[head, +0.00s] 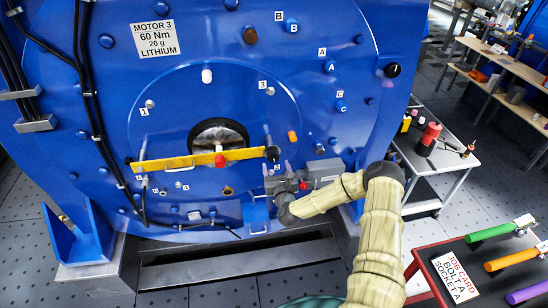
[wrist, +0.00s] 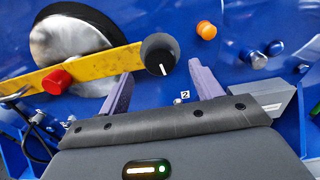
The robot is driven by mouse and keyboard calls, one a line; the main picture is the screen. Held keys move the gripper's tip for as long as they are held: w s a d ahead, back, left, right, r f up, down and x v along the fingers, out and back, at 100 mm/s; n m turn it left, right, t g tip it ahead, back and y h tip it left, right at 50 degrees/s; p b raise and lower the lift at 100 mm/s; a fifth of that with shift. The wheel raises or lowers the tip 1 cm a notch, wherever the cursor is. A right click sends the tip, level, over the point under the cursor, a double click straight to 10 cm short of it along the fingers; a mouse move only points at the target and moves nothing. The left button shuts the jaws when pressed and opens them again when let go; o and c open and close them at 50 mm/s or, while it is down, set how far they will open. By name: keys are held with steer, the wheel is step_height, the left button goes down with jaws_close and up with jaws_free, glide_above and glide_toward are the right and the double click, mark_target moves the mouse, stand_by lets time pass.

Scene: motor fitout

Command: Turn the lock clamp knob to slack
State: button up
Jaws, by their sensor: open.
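A round black knob (wrist: 158,54) with a white pointer line sits at the right end of a yellow bar (wrist: 100,68). In the wrist view the pointer line points almost straight down. The knob also shows in the head view (head: 272,153), just above my gripper. My gripper (wrist: 161,82) is open and empty, its two pale purple fingers pointing at the panel. In the wrist view the knob lies between and just beyond the fingertips. I see no finger touching it, but the depth gap is hard to judge. A red knob (wrist: 56,82) sits farther left on the bar.
An orange knob (wrist: 206,30) and metal studs (wrist: 259,59) stick out right of the black knob. Another black knob (head: 392,70) is at the motor's upper right. A white tool table (head: 450,158) and a red-framed stand (head: 425,262) stand to the right.

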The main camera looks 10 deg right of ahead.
mark_target(274, 158)
steer(key=shift+w+p, duration=0.5)
steer(key=shift+w, duration=1.9)
steer(key=c, duration=1)
